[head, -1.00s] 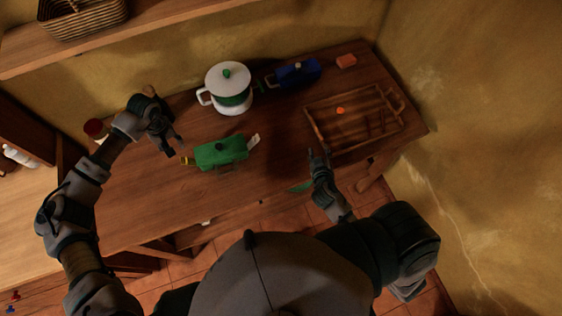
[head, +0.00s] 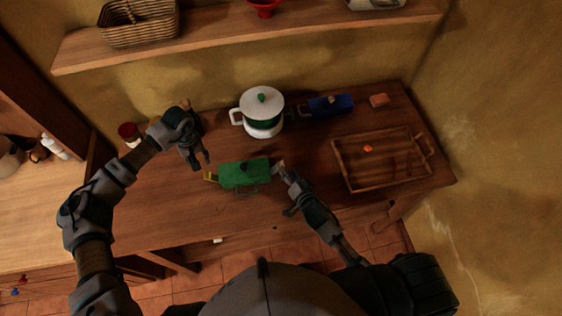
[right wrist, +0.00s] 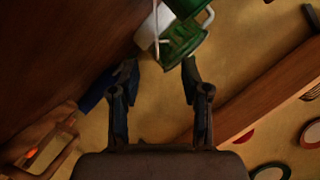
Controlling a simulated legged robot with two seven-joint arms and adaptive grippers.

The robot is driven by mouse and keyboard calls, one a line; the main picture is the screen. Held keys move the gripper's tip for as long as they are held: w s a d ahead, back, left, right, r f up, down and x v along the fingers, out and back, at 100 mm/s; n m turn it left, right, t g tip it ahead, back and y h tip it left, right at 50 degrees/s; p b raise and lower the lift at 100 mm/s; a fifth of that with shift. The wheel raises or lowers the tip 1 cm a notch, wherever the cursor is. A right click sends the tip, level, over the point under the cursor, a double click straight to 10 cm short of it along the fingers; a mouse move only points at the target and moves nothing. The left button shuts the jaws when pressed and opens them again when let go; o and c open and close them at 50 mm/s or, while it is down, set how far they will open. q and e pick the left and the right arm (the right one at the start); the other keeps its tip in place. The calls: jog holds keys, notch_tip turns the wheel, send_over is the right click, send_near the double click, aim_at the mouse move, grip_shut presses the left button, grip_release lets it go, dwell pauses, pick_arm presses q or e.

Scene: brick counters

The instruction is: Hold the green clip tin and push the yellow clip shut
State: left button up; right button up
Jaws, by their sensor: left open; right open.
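The green clip tin (head: 240,174) lies on the wooden table in the head view. Its yellow clip (head: 211,178) sticks out at its left end. A pale clip (head: 280,166) shows at its right end. My left gripper (head: 202,165) is open and empty, just above and left of the yellow clip in the picture. My right gripper (head: 284,182) is open beside the tin's right end; I cannot tell whether it touches. In the right wrist view, my right gripper's fingers (right wrist: 155,75) are apart, with a green-and-white object beyond them, partly cut off.
A white pot (head: 262,110) with a green band stands behind the tin. A blue tin (head: 331,105) and an orange block (head: 379,100) are at the back right. A wooden tray (head: 350,178) lies on the right. A red-lidded jar (head: 129,134) stands behind my left arm.

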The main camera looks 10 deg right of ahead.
jog(key=x, duration=0.7)
jog(key=shift+w+a, duration=0.25)
jog(key=shift+a, duration=0.05)
jog(key=shift+d, duration=0.1)
